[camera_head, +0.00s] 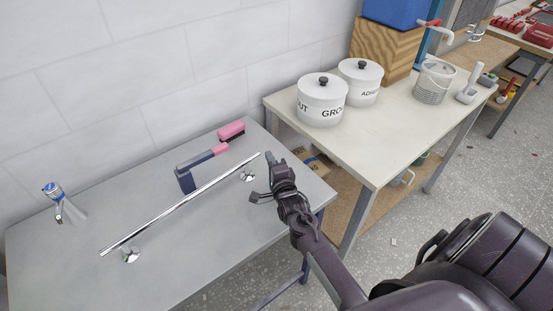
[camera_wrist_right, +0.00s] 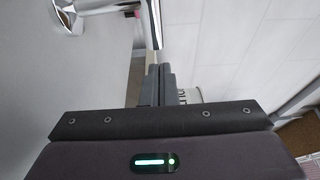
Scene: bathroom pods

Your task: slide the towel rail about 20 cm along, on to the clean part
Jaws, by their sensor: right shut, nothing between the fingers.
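The towel rail (camera_head: 180,204) is a long chrome bar lying diagonally across the grey panel top (camera_head: 75,285). Round chrome mounts (camera_head: 131,256) (camera_head: 248,176) show near its two ends. My right gripper (camera_head: 270,157) is shut and empty, just beyond the rail's right end. In the right wrist view, the shut fingers (camera_wrist_right: 160,70) point at the rail's end (camera_wrist_right: 153,25), with one mount (camera_wrist_right: 68,16) to the left. I cannot tell whether the fingertips touch the rail. No clean part stands out on the rail or panel. My left gripper is out of view.
A dark tool with a pink end (camera_head: 190,172) and a pink brush (camera_head: 231,132) lie behind the rail. A pale bench (camera_head: 385,148) with white canisters (camera_head: 321,100) (camera_head: 360,82) stands beyond a narrow gap.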

